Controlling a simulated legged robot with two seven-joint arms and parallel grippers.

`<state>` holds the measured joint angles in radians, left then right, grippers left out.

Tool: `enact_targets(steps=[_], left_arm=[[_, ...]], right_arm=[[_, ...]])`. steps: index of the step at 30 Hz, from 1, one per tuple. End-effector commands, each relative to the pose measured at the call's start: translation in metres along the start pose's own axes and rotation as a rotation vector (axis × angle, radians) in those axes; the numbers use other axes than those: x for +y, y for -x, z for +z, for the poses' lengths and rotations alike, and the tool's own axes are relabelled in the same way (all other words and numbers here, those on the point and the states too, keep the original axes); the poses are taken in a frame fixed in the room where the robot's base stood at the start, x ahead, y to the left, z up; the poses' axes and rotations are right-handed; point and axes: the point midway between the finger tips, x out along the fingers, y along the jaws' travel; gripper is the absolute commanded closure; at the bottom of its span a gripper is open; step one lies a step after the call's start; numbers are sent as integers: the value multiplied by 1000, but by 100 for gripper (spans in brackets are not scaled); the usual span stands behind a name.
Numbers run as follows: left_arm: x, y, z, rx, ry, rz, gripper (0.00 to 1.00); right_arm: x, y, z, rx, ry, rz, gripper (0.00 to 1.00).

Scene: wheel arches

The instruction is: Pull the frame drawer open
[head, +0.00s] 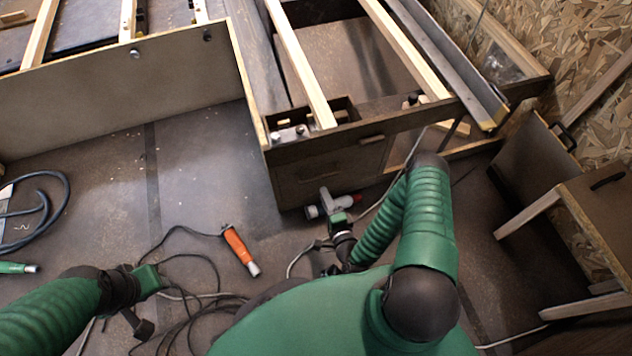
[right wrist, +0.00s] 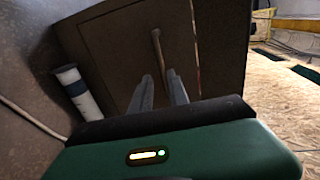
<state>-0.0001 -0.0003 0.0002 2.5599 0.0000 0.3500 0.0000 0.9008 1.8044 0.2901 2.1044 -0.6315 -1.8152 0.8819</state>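The drawer front (head: 330,172) is a dark brown panel with a recessed outline, low at the near end of the wooden frame (head: 350,135). It looks shut. A bar handle (right wrist: 157,45) on a brown panel is in the right wrist view. My right gripper (right wrist: 162,80) has two grey fingers apart and empty, pointing at this panel. The handle's near end appears between the fingertips; I cannot tell contact. In the head view the right gripper (head: 325,198) is close in front of the panel. My left gripper (head: 138,322) is at lower left, away from the frame, fingers unclear.
A white cylinder with a blue band (right wrist: 76,92) stands beside the panel. An orange-handled tool (head: 240,250) and dark cables (head: 195,290) lie on the floor. A wooden cabinet (head: 600,195) is at right.

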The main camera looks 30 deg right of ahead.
Motion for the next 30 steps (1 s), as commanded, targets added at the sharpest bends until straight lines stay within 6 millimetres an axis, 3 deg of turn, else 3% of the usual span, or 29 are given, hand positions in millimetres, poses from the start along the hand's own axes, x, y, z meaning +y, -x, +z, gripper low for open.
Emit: enact_targets(steps=[1, 6, 12, 21, 26, 30], left_arm=[[0, -13, 3, 0, 0, 0, 64], [0, -32, 8, 0, 0, 0, 64], [0, -43, 10, 0, 0, 0, 64], [0, -42, 10, 0, 0, 0, 64], [0, -42, 10, 0, 0, 0, 64], [0, -42, 10, 0, 0, 0, 64]], right_arm=[[6, -15, 0, 0, 2, -5, 79], [5, -57, 0, 0, 3, -3, 79], [2, -84, 0, -1, 2, -1, 79], [0, -88, 0, -1, 1, 2, 79], [0, -88, 0, -2, 2, 2, 99], [1, -88, 0, -2, 2, 3, 100]])
